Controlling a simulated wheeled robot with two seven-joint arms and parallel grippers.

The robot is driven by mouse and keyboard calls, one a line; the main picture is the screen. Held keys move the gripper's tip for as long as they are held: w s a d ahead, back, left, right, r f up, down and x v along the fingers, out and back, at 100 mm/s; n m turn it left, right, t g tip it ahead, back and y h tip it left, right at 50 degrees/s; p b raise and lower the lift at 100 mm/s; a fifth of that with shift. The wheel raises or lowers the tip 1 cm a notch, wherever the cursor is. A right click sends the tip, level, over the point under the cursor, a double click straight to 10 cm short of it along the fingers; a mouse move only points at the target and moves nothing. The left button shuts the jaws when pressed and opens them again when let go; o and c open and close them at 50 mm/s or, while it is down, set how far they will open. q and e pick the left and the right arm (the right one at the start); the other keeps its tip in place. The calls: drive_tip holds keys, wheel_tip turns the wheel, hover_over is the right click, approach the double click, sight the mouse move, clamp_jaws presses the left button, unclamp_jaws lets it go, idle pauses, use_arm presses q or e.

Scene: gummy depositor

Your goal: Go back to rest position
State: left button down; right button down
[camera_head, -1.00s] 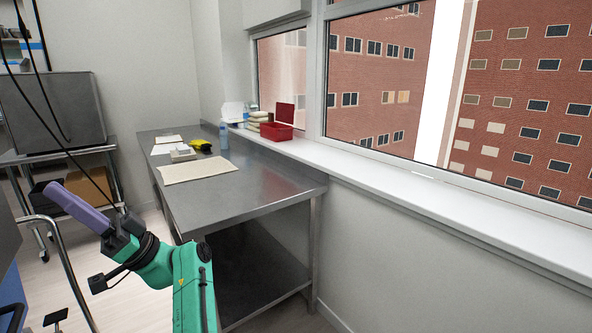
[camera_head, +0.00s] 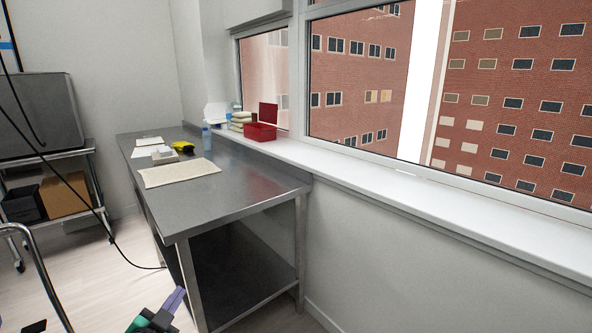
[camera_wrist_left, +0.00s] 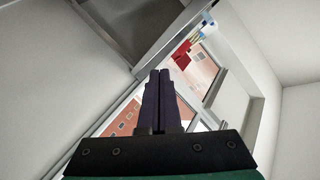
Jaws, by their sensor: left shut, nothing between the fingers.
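My left gripper (camera_head: 175,299) shows at the bottom of the head view, low in front of the near left leg of the steel table. Only its purple fingers and a bit of green arm are in the picture. In the left wrist view the two dark fingers (camera_wrist_left: 160,74) lie together, shut with nothing between them. They appear apart from the table and the wall. My right gripper is in neither view.
A steel table (camera_head: 235,190) with a lower shelf stands along the window wall. A beige mat (camera_head: 180,172), papers and a bottle (camera_head: 207,138) lie or stand on it. A red box (camera_head: 260,132) is on the sill. A cart (camera_head: 85,158) stands left, with open floor between.

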use_arm(q)
drive_tip(key=s+d+f+n+g, duration=0.25)
drive_tip(key=s+f+g, duration=0.45)
drive_tip(key=s, duration=0.4)
drive_tip(key=s+d+f+n+g, duration=0.25)
drive_tip(key=s+f+g, duration=0.25)
drive_tip(key=s+f, duration=0.6)
wheel_tip(320, 180, down, 19)
drive_tip(key=s+a+g+p, duration=0.1)
drive_tip(key=s+g, duration=0.1)
drive_tip(key=s, duration=0.1)
drive_tip(key=s+a+f+p, duration=0.1)
drive_tip(key=s+a+f, duration=0.2)
drive_tip(key=s+f, duration=1.1)
drive_tip(key=shift+s+f+g, duration=0.15)
drive_tip(key=shift+s+g, duration=0.25)
drive_tip(key=shift+s, duration=0.85)
